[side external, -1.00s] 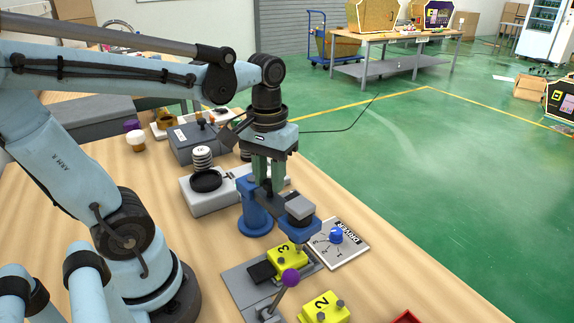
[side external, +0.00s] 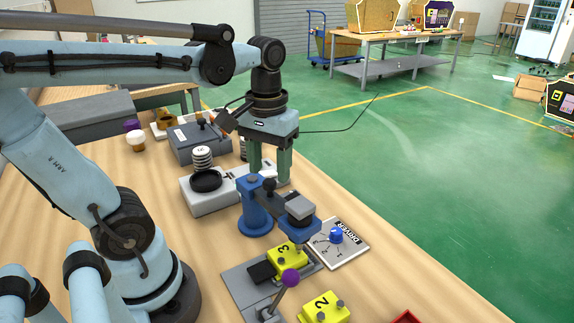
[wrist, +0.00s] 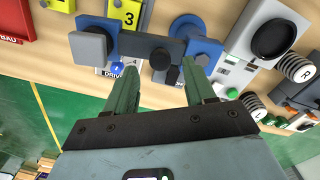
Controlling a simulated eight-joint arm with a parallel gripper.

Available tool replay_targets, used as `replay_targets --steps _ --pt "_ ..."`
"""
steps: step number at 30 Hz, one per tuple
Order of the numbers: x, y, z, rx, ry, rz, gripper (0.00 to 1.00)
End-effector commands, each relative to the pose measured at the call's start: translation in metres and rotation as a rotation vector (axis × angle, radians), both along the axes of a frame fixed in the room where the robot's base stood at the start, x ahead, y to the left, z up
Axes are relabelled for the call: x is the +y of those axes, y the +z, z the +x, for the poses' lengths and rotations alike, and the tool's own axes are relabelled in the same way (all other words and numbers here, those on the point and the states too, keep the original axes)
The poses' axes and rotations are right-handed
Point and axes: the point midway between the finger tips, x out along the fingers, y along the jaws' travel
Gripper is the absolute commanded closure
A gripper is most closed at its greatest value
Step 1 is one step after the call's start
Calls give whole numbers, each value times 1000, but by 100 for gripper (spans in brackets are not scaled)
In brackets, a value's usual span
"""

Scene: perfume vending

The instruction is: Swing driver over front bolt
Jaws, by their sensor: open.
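The driver is a blue post (side external: 254,208) with a dark swing arm (side external: 270,203) and a blue head (side external: 299,220) topped by a grey block. Its head stands over the yellow block marked 3 (side external: 287,261), which sits in the grey fixture (side external: 240,284). Which bolt lies under the head is hard to tell. A dark knob (side external: 269,186) stands up on the swing arm. My gripper (side external: 270,178) is open and empty, its fingers above and around the knob's level. In the wrist view the knob (wrist: 160,59) shows between the fingertips.
A purple-knobbed lever (side external: 290,278) rises at the fixture's front. A yellow block marked 2 (side external: 323,308) lies beside it. A DRIVER dial panel (side external: 345,250) lies right of the head. A white scale-like base (side external: 205,203) stands behind left.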

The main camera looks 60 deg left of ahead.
Motion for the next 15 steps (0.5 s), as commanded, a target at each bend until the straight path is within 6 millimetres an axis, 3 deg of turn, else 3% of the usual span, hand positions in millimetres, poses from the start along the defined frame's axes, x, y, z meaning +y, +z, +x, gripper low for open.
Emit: replay_targets --steps 15 --pt "0 80 0 0 1 0 46"
